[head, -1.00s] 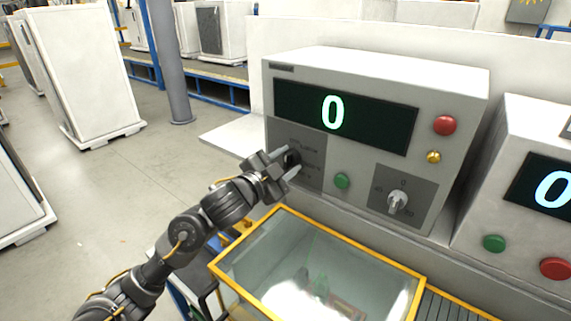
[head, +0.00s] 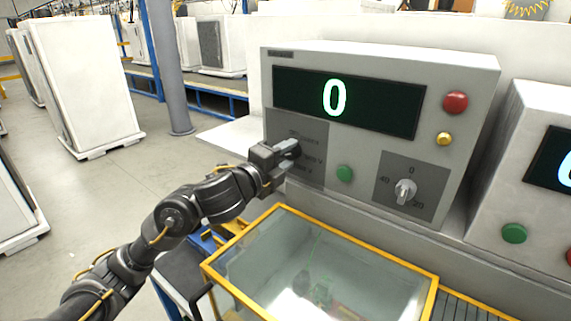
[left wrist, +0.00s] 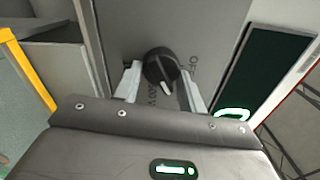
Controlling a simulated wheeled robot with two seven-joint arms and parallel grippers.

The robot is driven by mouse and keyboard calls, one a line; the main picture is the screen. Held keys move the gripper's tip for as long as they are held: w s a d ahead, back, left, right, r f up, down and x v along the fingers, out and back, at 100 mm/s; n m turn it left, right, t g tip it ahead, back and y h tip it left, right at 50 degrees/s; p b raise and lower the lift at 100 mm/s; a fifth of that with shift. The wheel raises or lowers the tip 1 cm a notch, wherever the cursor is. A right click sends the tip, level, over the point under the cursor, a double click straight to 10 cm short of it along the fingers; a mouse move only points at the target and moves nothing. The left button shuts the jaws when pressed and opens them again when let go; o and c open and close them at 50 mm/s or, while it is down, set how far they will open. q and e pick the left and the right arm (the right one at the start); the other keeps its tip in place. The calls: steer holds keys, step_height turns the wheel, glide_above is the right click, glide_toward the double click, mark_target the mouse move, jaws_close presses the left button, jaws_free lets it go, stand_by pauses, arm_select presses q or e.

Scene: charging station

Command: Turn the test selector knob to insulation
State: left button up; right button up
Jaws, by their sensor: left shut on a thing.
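The test selector knob (left wrist: 161,70) is black with a white pointer line and shows between my left gripper's fingers in the left wrist view. In the head view my gripper hides it. My left gripper (head: 287,150) is at the dark selector panel (head: 312,170) on the left of the tester's front, shut on the knob. Its fingers show on either side of the knob in the left wrist view (left wrist: 161,88). The printed labels around the knob are partly hidden and too small to read fully. My right gripper is in neither view.
The tester (head: 380,70) shows a green 0 on its display. A green button (head: 344,174), a red button (head: 455,102), a yellow button (head: 444,139) and a silver knob (head: 405,192) are on its front. A yellow-framed glass box (head: 318,234) stands below. A second tester (head: 520,200) is at right.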

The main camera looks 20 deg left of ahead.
arm_select(q)
steer(key=shift+f+m+b, duration=0.2)
steer(key=shift+m+b, duration=2.2)
steer(key=shift+m, duration=1.4)
steer(key=o, duration=1)
steer(key=shift+a, duration=0.1)
steer(key=shift+a, duration=0.1)
